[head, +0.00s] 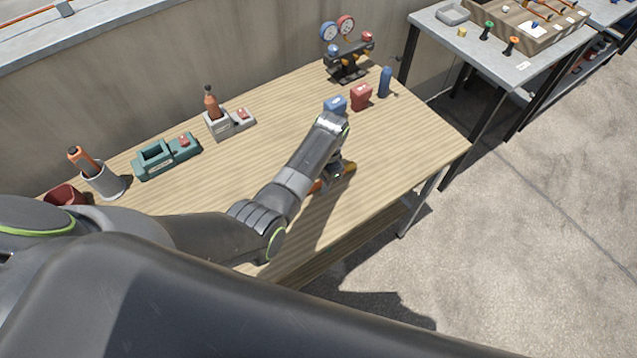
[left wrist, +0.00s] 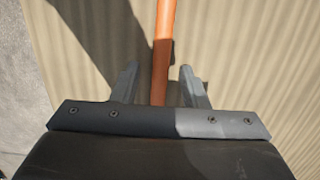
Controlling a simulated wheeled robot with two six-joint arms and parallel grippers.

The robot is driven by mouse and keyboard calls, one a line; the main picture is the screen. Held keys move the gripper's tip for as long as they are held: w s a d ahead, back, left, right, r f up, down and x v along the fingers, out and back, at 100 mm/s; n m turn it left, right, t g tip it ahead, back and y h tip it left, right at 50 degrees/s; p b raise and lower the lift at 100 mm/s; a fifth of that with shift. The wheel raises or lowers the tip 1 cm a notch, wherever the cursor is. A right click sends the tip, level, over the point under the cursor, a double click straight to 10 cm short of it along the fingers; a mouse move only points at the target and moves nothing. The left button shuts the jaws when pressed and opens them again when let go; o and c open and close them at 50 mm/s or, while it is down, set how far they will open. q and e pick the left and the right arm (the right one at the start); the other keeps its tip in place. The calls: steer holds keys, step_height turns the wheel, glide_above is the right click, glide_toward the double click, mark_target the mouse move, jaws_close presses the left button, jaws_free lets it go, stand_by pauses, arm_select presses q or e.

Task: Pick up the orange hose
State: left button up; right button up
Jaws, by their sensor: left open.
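The orange hose (left wrist: 163,45) runs up and down the left wrist view, lying along the wooden bench top. My left gripper (left wrist: 159,68) is open, with one finger on each side of the hose and a visible gap to each. The hose's lower end is hidden behind the gripper body. In the head view my left gripper (head: 335,176) is low over the bench near its front edge. Only a small orange bit (head: 316,186) shows beside it, and the arm covers the rest. My right gripper is not in view.
On the wooden bench (head: 400,145), a blue block (head: 335,104), a red block (head: 361,97) and a blue bottle (head: 385,82) stand beyond the gripper. A gauge manifold (head: 347,60) stands at the back. A teal tray (head: 153,160) and a grey cup (head: 104,181) are left.

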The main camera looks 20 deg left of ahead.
arm_select(q)
steer(key=shift+c, duration=0.4)
jaws_close()
steer(key=shift+r, duration=0.1)
